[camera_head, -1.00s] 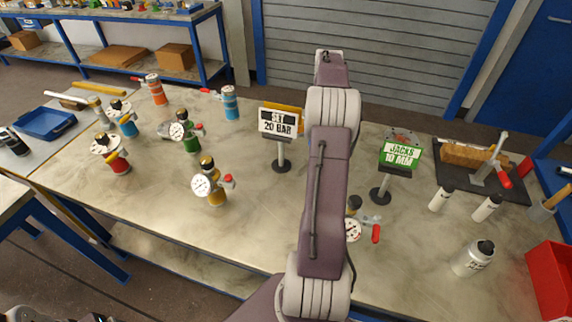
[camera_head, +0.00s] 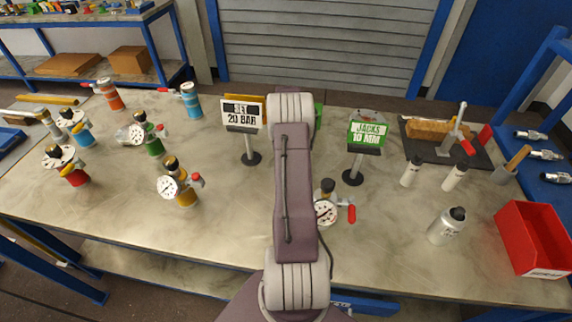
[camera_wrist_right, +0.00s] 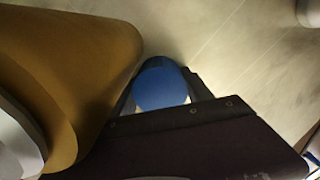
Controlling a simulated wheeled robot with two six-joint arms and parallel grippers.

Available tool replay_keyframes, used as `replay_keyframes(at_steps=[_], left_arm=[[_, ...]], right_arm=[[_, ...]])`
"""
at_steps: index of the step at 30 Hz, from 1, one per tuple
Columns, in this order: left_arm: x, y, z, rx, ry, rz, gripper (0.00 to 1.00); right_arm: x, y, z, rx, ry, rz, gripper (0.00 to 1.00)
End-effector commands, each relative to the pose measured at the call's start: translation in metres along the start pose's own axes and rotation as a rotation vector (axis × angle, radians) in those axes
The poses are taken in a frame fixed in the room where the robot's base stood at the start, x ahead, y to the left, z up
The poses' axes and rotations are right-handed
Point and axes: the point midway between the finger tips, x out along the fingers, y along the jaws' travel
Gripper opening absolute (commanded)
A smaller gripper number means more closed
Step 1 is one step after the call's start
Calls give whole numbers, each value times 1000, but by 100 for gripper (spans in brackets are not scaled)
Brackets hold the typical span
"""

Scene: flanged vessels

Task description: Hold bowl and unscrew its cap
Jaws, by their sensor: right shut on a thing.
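No plain bowl with a cap stands out. Several flanged vessels with gauges stand on the bench in the head view: red (camera_head: 76,177), green (camera_head: 154,146), yellow (camera_head: 186,198) and blue (camera_head: 190,104) ones. Another gauge vessel (camera_head: 325,210) with a red handle is partly behind my right arm. My right gripper (camera_wrist_right: 160,88) shows only in the right wrist view, its dark fingers shut on a round blue thing (camera_wrist_right: 160,86). Which object the blue belongs to, I cannot tell. A large mustard-coloured curved thing (camera_wrist_right: 75,75) is close on the left there. My left gripper is out of view.
My right arm covers the middle of the bench. A "SET 20 BAR" sign (camera_head: 241,113) and a "JACKS 10 MM" sign (camera_head: 368,134) flank it. White bottles (camera_head: 447,226) and a red bin (camera_head: 530,240) stand at right. The bench front left of centre is clear.

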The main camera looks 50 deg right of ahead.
Motion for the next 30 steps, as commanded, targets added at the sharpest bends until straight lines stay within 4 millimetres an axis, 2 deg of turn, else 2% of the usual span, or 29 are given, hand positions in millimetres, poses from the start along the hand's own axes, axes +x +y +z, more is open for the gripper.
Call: replay_keyframes(at_steps=[8, 9, 11, 12, 23, 26, 30], left_arm=[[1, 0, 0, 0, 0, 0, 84], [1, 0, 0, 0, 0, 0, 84], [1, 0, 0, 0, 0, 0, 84], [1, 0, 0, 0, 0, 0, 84], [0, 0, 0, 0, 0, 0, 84], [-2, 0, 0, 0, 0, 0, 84], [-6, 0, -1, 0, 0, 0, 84]], right_arm=[[2, 0, 0, 0, 0, 0, 10], [3, 0, 0, 0, 0, 1, 61], [2, 0, 0, 0, 0, 1, 78], [2, 0, 0, 0, 0, 1, 80], [-1, 0, 0, 0, 0, 1, 80], [-15, 2, 0, 0, -1, 5, 80], [-52, 2, 0, 0, -1, 7, 80]])
